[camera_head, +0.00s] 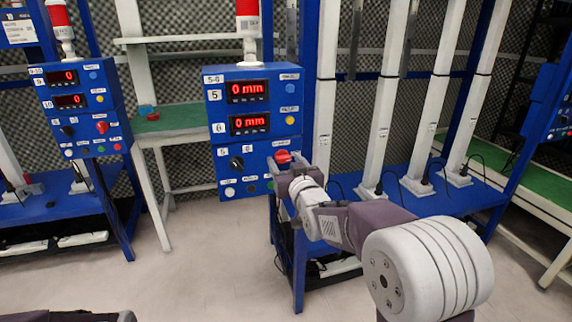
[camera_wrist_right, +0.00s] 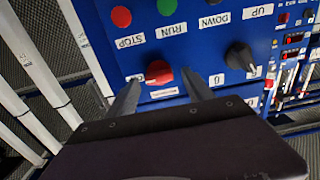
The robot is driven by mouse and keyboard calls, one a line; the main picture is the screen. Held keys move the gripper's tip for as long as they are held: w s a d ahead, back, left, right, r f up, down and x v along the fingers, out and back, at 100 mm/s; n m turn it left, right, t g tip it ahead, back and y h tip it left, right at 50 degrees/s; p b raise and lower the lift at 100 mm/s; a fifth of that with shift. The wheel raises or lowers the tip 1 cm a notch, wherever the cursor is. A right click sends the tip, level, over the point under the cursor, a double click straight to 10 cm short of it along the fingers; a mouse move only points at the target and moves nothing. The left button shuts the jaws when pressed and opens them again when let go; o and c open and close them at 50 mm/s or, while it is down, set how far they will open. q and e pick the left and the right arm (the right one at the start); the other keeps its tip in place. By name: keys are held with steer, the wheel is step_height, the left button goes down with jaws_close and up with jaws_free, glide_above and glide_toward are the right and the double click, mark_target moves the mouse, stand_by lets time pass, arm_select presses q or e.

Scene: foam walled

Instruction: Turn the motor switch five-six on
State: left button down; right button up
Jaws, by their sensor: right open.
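The blue 5-6 control panel (camera_head: 212,130) stands in the middle of the head view, with two displays reading 0mm. A red rotary knob (camera_head: 283,156) sits at its lower right and a black knob (camera_head: 237,162) at its lower left. In the wrist view the panel appears upside down, with the red knob (camera_wrist_right: 158,72) and the black knob (camera_wrist_right: 240,57). My right gripper (camera_head: 293,172) is at the red knob, open. In the wrist view its fingers (camera_wrist_right: 161,78) lie on either side of the red knob; contact is unclear. My left gripper is out of view.
In the wrist view, a red STOP button (camera_wrist_right: 121,16) and a green RUN button (camera_wrist_right: 167,6) are near the knob. Another blue panel (camera_head: 85,110) stands at left. White columns (camera_head: 385,100) rise behind my right arm.

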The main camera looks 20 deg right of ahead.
jaws_close()
steer(key=shift+n, duration=0.3)
steer(key=n+b, duration=0.1)
steer(key=n, duration=0.2)
steer(key=shift+f, duration=0.1)
steer(key=n+b, duration=0.2)
steer(key=n, duration=0.3)
steer(key=shift+a+n, duration=0.1)
steer(key=shift+n, duration=0.2)
steer(key=n+b, duration=0.1)
steer(key=n, duration=0.3)
steer(key=shift+f, duration=0.1)
steer(key=n+b, duration=0.1)
steer(key=n, duration=0.3)
steer(key=shift+n, duration=0.5)
